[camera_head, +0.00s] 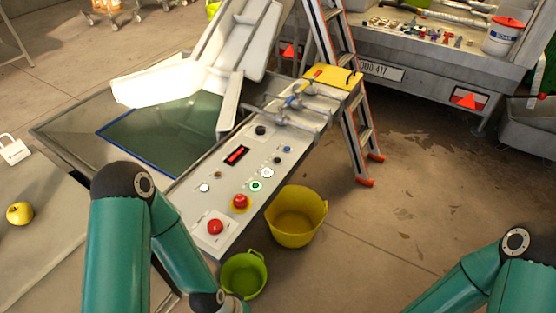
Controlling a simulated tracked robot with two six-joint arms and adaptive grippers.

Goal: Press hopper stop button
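A sloping grey control panel (198,253) runs along the side of the press in the middle of the view. Near its lower end is a large red button (215,227) on a white plate. Just above it is a red mushroom button (240,201) with a yellow base. Labels are too small to read, so I cannot tell which is the hopper stop. Both arms show at the bottom, but both grippers are outside the view.
A yellow tub (296,217) and a green bucket (244,275) stand on the floor right of the panel. A stepladder (349,120) stands behind them beside a trailer (420,72). The floor at right is mostly clear.

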